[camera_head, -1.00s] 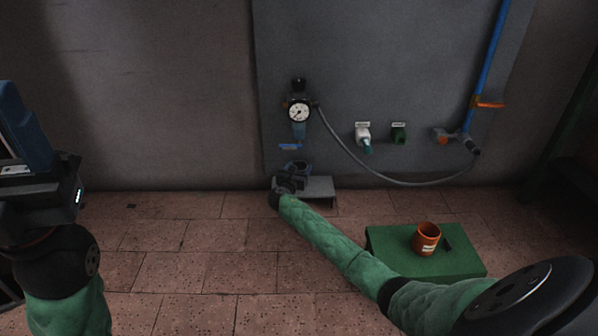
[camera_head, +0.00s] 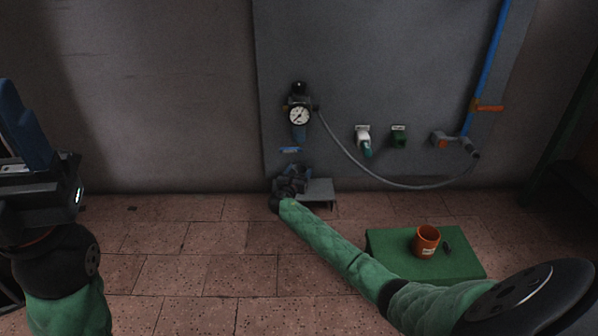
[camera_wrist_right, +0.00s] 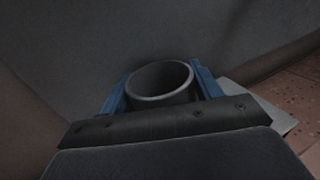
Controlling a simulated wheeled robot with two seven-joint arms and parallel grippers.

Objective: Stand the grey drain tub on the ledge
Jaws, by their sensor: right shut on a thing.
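My right gripper (camera_head: 297,179) is at the left end of the light grey ledge (camera_head: 320,190), low by the wall. In the right wrist view the grey drain tub (camera_wrist_right: 160,82) is upright, its round mouth facing up, between the two blue fingers (camera_wrist_right: 160,95), which are shut on it. The ledge shows to the right of the gripper in that view (camera_wrist_right: 262,108). The tub's base is hidden, so I cannot tell whether it touches the ledge. My left gripper (camera_head: 22,130) is raised at the far left, away from the tub; its opening is unclear.
A grey hose (camera_head: 385,180) loops right to a blue pipe (camera_head: 486,65). A green stand (camera_head: 385,252) bears an orange pot (camera_head: 426,241). The tiled floor at left is clear.

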